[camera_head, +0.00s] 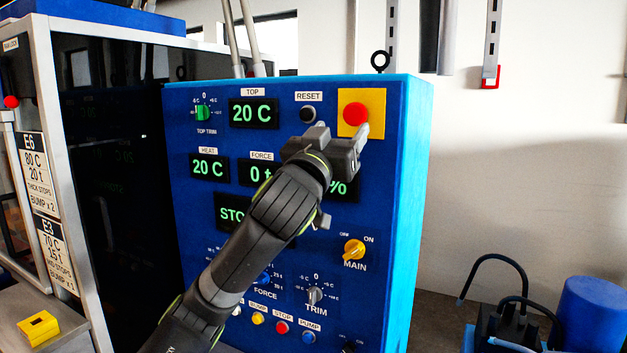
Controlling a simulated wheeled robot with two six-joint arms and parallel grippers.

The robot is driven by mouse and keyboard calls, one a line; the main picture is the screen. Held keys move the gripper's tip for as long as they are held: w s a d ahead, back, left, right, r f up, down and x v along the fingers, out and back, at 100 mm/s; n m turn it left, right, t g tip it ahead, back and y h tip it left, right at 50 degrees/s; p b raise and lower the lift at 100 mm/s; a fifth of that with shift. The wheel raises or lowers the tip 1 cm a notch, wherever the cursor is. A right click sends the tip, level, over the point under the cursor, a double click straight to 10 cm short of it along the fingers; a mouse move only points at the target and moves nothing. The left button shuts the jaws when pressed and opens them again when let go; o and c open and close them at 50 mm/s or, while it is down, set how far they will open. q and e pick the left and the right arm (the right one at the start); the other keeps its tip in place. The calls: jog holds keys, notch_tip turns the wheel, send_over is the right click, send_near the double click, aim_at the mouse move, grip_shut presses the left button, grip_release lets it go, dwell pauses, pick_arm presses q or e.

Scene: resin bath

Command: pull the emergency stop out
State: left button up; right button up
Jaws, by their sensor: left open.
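The emergency stop (355,113) is a round red button on a yellow square plate (376,100) at the upper right of the blue control panel (180,110). My left gripper (341,128) is open, just below and in front of the button, with one fingertip at the plate's lower right and the other to the lower left of the button. I cannot tell whether either finger touches the button. My right gripper is not in view.
A black reset button (308,114) sits left of the plate. A yellow main switch (354,249) is lower on the panel. My left arm hides part of the displays. A blue cylinder (592,312) and black hoses stand at the lower right.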

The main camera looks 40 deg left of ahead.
pick_arm(q)
jog(key=b+v, duration=0.6)
jog(key=v, duration=0.5)
jog(key=shift+s+b, duration=0.15)
jog(key=shift+b, duration=0.15)
jog(key=shift+d, duration=0.1)
